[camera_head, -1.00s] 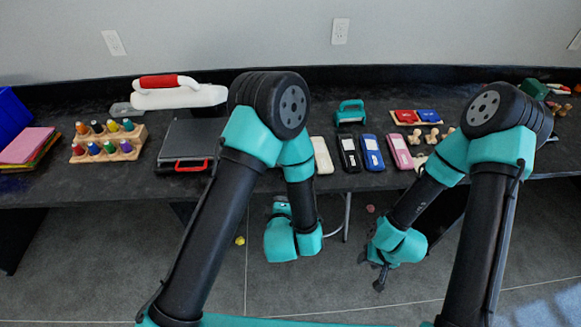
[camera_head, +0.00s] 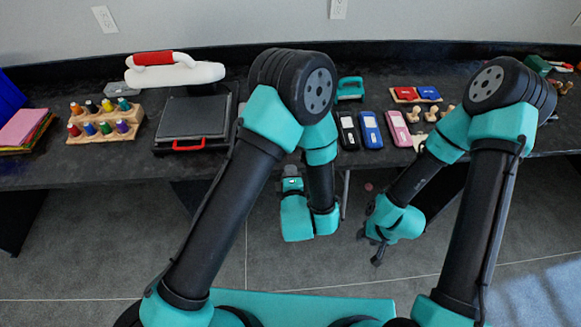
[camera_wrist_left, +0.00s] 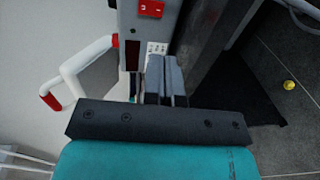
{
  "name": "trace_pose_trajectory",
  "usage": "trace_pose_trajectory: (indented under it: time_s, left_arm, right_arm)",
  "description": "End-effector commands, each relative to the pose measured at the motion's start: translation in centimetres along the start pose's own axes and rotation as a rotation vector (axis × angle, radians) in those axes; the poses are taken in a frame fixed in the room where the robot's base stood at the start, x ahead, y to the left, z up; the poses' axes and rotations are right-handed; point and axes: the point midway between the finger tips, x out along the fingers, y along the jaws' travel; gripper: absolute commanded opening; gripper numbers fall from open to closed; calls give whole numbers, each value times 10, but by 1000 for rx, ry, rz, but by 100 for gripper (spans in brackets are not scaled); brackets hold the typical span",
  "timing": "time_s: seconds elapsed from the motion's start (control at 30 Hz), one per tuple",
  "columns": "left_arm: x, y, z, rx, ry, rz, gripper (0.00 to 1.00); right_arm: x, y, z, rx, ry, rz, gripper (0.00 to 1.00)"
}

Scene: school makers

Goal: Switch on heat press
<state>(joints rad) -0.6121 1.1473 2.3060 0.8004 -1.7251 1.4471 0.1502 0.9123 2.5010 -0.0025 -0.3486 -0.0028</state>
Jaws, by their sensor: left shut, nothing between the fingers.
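The heat press stands on the dark table at the left in the head view, with a white upper arm (camera_head: 190,75) and red grip, and a dark flat plate (camera_head: 195,117) with a red front handle. In the left wrist view, its grey control box shows a red rocker switch (camera_wrist_left: 151,8) near the top edge and a dark display below. My left gripper (camera_wrist_left: 160,72) is shut and empty, its fingertips below the switch in that view; contact is unclear. In the head view the left gripper (camera_head: 291,172) is at the table's front edge. My right gripper (camera_head: 376,250) hangs low over the floor, its finger gap unclear.
Several phone-like devices (camera_head: 371,130) lie right of the left arm. The floor in front of the table is open.

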Motion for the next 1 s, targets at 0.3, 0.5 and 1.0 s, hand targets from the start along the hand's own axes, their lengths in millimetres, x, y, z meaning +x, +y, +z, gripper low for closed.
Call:
trace_pose_trajectory:
  time_s: [0.3,0.5,1.0]
  left_arm:
    - [52,0,-1,-2,4,1,0]
    - [86,1,-1,-2,2,2,0]
    - [124,0,0,1,-1,0,0]
  right_arm:
    - [0,0,0,0,0,0,43]
    - [0,0,0,0,0,0,43]
    - [0,0,0,0,0,0,43]
